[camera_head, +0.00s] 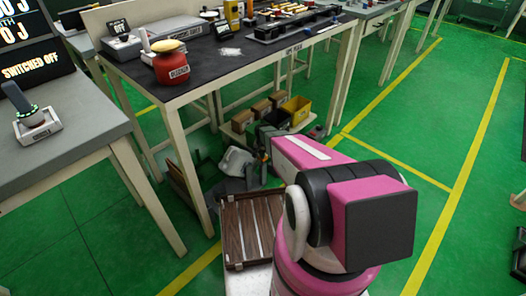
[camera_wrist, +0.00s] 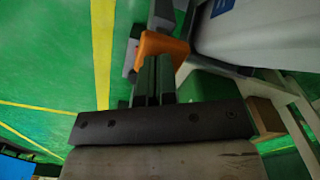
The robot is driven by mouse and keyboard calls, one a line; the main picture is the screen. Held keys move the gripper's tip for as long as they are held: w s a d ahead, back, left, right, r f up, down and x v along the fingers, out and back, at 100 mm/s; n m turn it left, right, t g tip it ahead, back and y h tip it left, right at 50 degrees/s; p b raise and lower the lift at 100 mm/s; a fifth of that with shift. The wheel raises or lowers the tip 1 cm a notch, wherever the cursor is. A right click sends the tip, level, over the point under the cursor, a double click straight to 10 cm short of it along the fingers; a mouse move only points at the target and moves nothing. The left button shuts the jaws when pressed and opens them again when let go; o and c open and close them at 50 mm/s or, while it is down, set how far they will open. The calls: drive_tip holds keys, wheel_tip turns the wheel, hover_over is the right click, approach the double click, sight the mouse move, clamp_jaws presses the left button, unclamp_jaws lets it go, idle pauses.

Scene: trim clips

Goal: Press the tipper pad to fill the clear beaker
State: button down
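I cannot make out a tipper pad or a clear beaker for certain. A small clear, glinting item (camera_head: 230,51) lies on the dark-topped table. A red rounded object (camera_head: 171,68) with a label and a pale top stands at that table's near left corner. My gripper shows in the wrist view (camera_wrist: 155,80), with its dark fingers close together and seemingly shut. An orange piece (camera_wrist: 160,45) shows at their tips; I cannot tell whether it is part of the fingers. In the head view my arm hides most of the gripper, low beside the table.
The dark-topped table (camera_head: 205,75) carries several devices along its back. A grey table (camera_head: 70,150) at left holds a green-ringed device (camera_head: 34,120). Green floor (camera_head: 400,140) is clear at right.

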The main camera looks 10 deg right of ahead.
drive_tip(key=shift+f, duration=1.8)
idle(6.2)
